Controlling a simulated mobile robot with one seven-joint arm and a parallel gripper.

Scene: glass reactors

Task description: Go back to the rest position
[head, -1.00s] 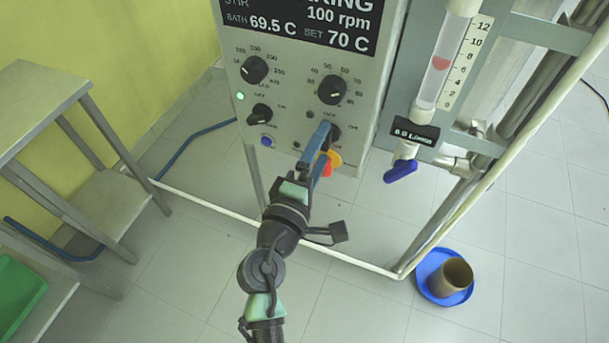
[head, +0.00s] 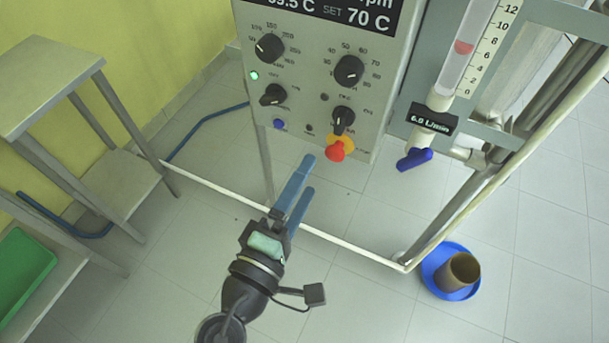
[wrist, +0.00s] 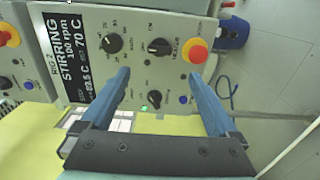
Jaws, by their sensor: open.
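My gripper (head: 300,178) is open and empty, with two blue fingers held apart. In the head view it is in front of and below the grey control panel (head: 300,95), clear of it. In the wrist view the fingers of my gripper (wrist: 160,85) frame the panel (wrist: 135,62), with nothing between them. The panel carries several black knobs, a lit green lamp and a display reading 70 C. A red emergency button (head: 336,152) on a yellow base is at its lower edge. The lower right knob (head: 342,118) is now uncovered.
A flowmeter (head: 465,48) with a blue-handled valve (head: 414,159) is right of the panel. A white frame rail (head: 335,239) crosses below my gripper. A blue dish (head: 432,259) with a brown cup (head: 458,273) is on the floor. A metal table (head: 45,85) and a green tray (head: 25,272) are left.

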